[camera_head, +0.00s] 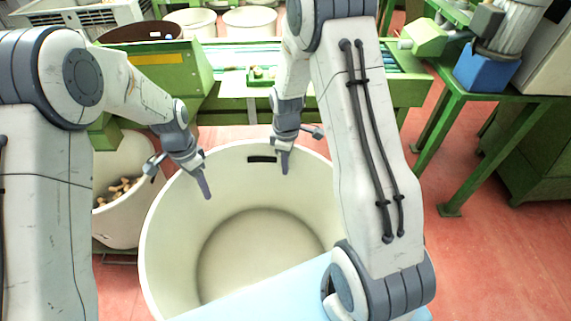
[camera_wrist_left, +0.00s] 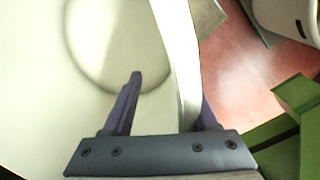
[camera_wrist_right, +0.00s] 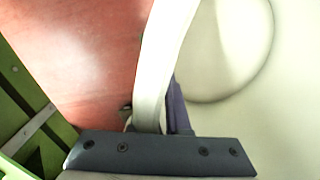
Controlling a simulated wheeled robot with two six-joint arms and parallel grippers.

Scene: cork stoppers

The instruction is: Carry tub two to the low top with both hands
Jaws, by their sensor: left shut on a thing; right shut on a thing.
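A large round cream tub (camera_head: 245,185) stands open and empty in the middle of the head view. A dark slot shows in its far wall; no label is readable. My left gripper (camera_head: 178,175) is shut on the tub's rim at the left, one finger inside and one outside. The left wrist view shows the rim (camera_wrist_left: 178,60) between the fingers (camera_wrist_left: 168,98). My right gripper (camera_head: 300,148) is shut on the far rim, right of the slot. The right wrist view shows the rim (camera_wrist_right: 160,70) between its fingers (camera_wrist_right: 152,108); the outer finger is mostly hidden. I cannot tell which surface is the low top.
A smaller tub with corks (camera_head: 120,185) stands at the left, close to the large tub. A green conveyor (camera_head: 335,92) with a small green tray (camera_head: 262,76) lies behind. A green table (camera_head: 500,98) with a blue bin (camera_head: 487,68) stands right. Red floor (camera_head: 510,250) is clear at the right.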

